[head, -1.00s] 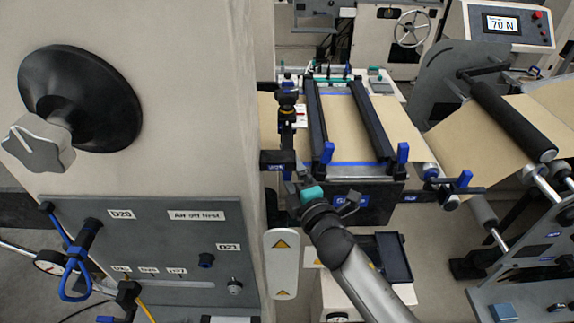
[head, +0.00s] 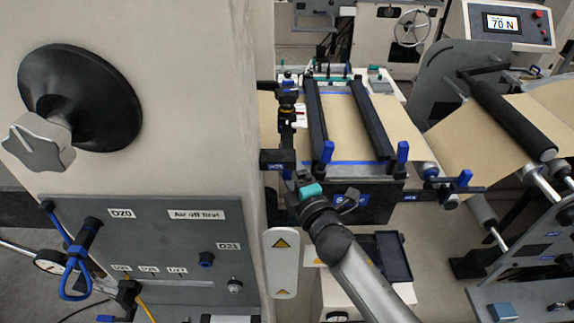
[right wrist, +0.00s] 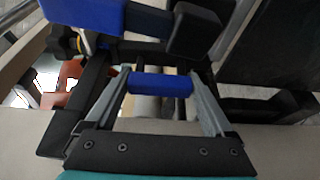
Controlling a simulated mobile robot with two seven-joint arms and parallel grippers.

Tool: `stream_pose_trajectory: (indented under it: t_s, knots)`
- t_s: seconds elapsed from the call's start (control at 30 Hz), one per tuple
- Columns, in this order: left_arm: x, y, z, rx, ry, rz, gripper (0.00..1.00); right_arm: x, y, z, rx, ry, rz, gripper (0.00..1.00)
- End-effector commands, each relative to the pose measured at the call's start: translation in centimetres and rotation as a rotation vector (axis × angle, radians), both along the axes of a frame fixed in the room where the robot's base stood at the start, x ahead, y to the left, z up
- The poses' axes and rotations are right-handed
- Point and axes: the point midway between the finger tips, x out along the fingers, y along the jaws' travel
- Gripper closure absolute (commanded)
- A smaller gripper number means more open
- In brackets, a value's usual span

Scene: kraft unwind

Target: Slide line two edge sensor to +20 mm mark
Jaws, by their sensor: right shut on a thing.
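A black upright assembly with a yellow ring, which looks like the edge sensor (head: 287,97), stands at the left edge of the kraft web in the head view. A black bracket with a blue tag (head: 277,160) is below it. My right gripper (right wrist: 160,84) is shut on a small blue grip (right wrist: 160,85), between its two grey fingers in the right wrist view. In the head view my right gripper lies just below the bracket, its fingertips partly hidden. I cannot read any millimetre scale or mark. My left gripper is not in view.
Two black bars (head: 372,120) with blue ends cross the kraft web (head: 346,128). A dark tray (head: 392,257) lies below. The console display (head: 502,23) reads 70 N.

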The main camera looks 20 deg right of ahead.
Motion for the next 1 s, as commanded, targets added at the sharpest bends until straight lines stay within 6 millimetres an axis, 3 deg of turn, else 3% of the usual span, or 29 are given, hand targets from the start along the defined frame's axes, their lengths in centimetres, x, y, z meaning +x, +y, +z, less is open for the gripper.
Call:
stream_pose_trajectory:
  t_s: [0.03,0.27,0.47,0.73,0.97,1.0]
  knots:
    - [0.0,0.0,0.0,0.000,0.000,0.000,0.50,0.0,0.0,0.0,0.000,0.000,0.000,0.74]
    - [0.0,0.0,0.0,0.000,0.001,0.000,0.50,0.0,0.0,0.0,0.000,0.000,0.000,1.00]
    - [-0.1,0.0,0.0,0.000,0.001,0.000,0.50,0.1,0.0,0.0,0.000,0.000,0.000,1.00]
    - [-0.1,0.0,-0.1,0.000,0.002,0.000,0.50,2.0,-0.6,0.1,-0.001,-0.001,0.000,1.00]
    - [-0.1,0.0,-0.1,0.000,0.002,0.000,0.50,2.0,-0.6,0.0,0.000,-0.001,0.000,1.00]
    - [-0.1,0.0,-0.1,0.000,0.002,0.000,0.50,1.9,-0.6,0.0,0.000,-0.001,0.000,0.10]
